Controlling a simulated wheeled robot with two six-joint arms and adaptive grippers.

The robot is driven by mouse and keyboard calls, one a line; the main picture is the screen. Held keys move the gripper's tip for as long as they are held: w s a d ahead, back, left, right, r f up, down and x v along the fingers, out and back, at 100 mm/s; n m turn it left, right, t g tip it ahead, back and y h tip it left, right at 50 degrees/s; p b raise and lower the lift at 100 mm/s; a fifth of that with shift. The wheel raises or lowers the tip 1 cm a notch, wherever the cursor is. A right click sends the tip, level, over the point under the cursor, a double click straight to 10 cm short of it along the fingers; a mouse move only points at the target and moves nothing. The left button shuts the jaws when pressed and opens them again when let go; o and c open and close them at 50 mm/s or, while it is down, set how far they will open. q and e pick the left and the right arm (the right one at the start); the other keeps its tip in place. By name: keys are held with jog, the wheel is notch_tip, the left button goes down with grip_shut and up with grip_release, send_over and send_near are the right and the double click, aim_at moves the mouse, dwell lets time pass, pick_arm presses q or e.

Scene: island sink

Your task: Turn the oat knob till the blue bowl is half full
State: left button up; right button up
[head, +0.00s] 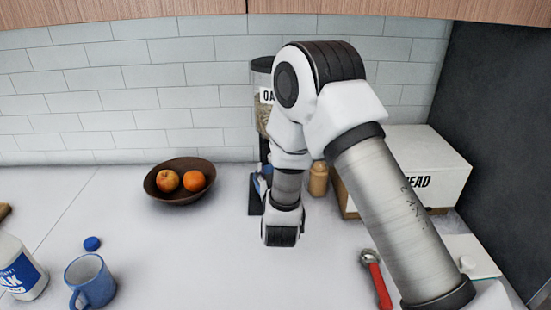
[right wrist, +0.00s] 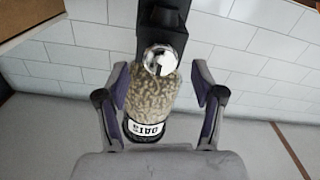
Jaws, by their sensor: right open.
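The oat dispenser (head: 263,115) stands against the tiled wall, largely hidden behind my right arm in the head view. In the right wrist view it appears upside down, with its clear oat container (right wrist: 150,100) and round silver knob (right wrist: 160,60). My right gripper (right wrist: 162,80) is open, its fingers on either side of the knob and apart from it. A bit of blue (head: 261,183) shows above the dispenser's dark base, perhaps the blue bowl; how full it is cannot be seen. My left gripper is not in view.
A brown fruit bowl (head: 165,198) stands left of the dispenser. A blue mug (head: 92,282), blue cap (head: 92,243) and milk bottle (head: 18,268) are at left. A bread box (head: 430,160), small jar (head: 318,180) and red-handled tool (head: 378,280) are at right.

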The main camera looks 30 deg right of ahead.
jog(key=shift+x, duration=1.2)
jog(key=c, duration=1.1)
jog(key=shift+c, duration=0.2)
